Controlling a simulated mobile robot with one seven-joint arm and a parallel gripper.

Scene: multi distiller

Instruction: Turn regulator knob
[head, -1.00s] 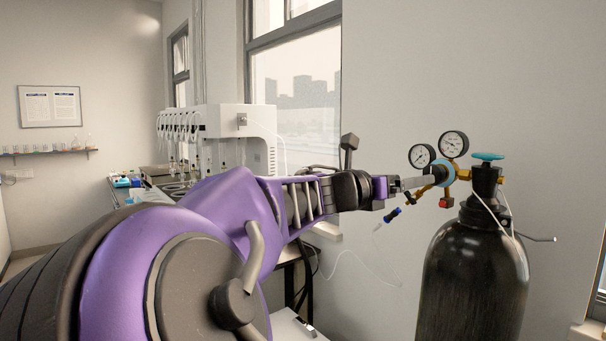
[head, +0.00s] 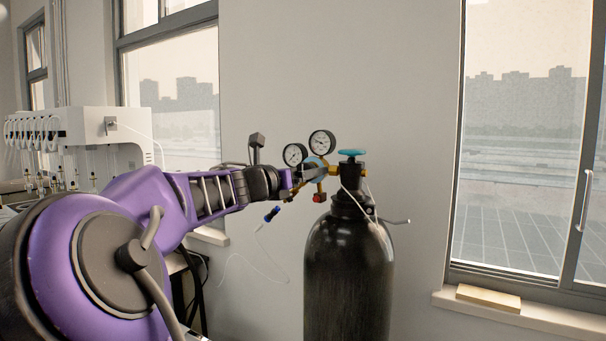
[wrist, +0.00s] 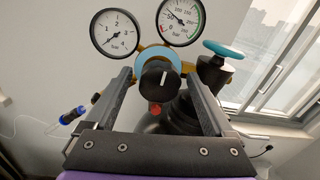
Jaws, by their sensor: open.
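The regulator knob (wrist: 160,79) is black with a white line, which stands nearly upright, leaning slightly right. It sits at the front of the blue-ringed brass regulator (wrist: 157,56) under two round gauges (wrist: 115,32). My gripper (wrist: 158,82) is open, one finger on each side of the knob in the wrist view, with gaps showing on both sides. I cannot tell how deep the fingertips reach. In the head view my gripper (head: 304,180) is at the regulator (head: 318,164), and the knob is hidden there by the fingers.
The black gas cylinder (head: 348,270) stands below the regulator, with a teal valve wheel (head: 351,153) on top. A thin tube with a blue connector (head: 271,214) hangs beside my gripper. A white distiller (head: 110,140) is at the left. Windows are behind.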

